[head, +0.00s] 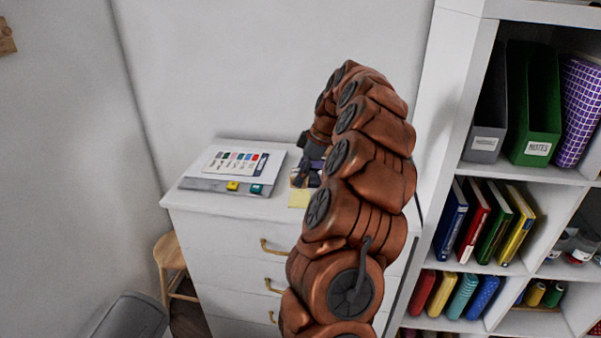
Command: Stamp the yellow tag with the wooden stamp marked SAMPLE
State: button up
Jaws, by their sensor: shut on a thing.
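A pale yellow tag (299,198) lies on the white cabinet top near its front edge, partly hidden behind my arm. My gripper (304,177) is low over the cabinet top, just behind the tag in the picture. It is shut on a small brownish thing, seemingly the wooden stamp (296,181), which is mostly hidden by the dark fingers. I cannot read any marking on it. I cannot tell whether it touches the surface.
A shelf (451,130) with binders and books stands close on the right. A stool (169,254) is at lower left.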

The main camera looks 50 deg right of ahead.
aim_at(301, 199)
jog(key=shift+f, duration=2.4)
jog(key=shift+f+b, duration=0.35)
jog(key=shift+r, duration=0.1)
jog(key=shift+r, duration=3.45)
jog(key=shift+a, duration=0.1)
